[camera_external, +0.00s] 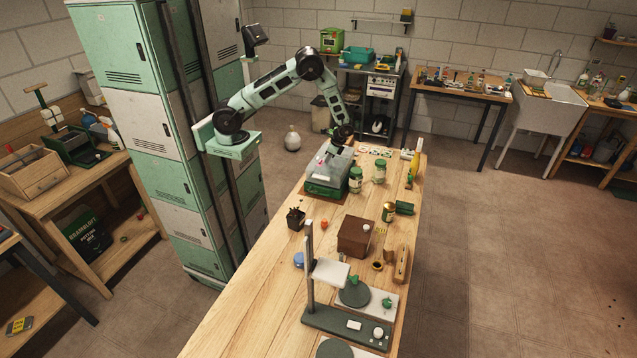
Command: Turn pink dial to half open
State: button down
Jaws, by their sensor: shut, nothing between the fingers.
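A seedling propagator (326,187) with a green base and a cloudy clear lid (338,166) stands on the far part of the long wooden table. A small pink spot, which looks like the pink dial (325,157), shows at the top of the lid. It is too small to read its setting. My gripper (332,150) reaches down from the arm to the lid's top, close beside the pink spot. It is shut with nothing between its fingers. I cannot tell whether it touches the dial.
Two pale green jars (355,179) stand right of the propagator. A dark plant pot (296,217), a brown box (354,237) and a gold can (388,212) stand nearer. A stand with a white arm (330,271) is at the front. Bare wood lies at the table's left front.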

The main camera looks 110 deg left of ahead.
aim_at(323, 162)
jog(key=shift+s+f, duration=0.1)
jog(key=shift+s, duration=0.55)
jog(key=shift+s+a+n, duration=0.1)
jog(key=shift+s+n, duration=0.25)
jog(key=shift+n, duration=0.15)
jog(key=shift+s+h, duration=0.1)
jog(key=shift+h, duration=0.2)
jog(key=n, duration=0.1)
jog(key=n+h+b, duration=0.1)
jog(key=n, duration=0.1)
jog(key=shift+s+a, duration=0.15)
jog(key=shift+a, duration=0.1)
jog(key=shift+s+a+n+t+h+b, duration=0.1)
jog(key=shift+n+t+h+b, duration=0.15)
jog(key=shift+n, duration=0.5)
jog(key=shift+s+n+t+h+b, duration=0.15)
jog(key=shift+n+h+b, duration=0.05)
jog(key=shift+n, duration=0.6)
jog(key=shift+s+a+n+t+h+b, duration=0.1)
jog(key=shift+n+t+h+b, duration=0.15)
jog(key=shift+n, duration=0.5)
jog(key=shift+d, duration=0.1)
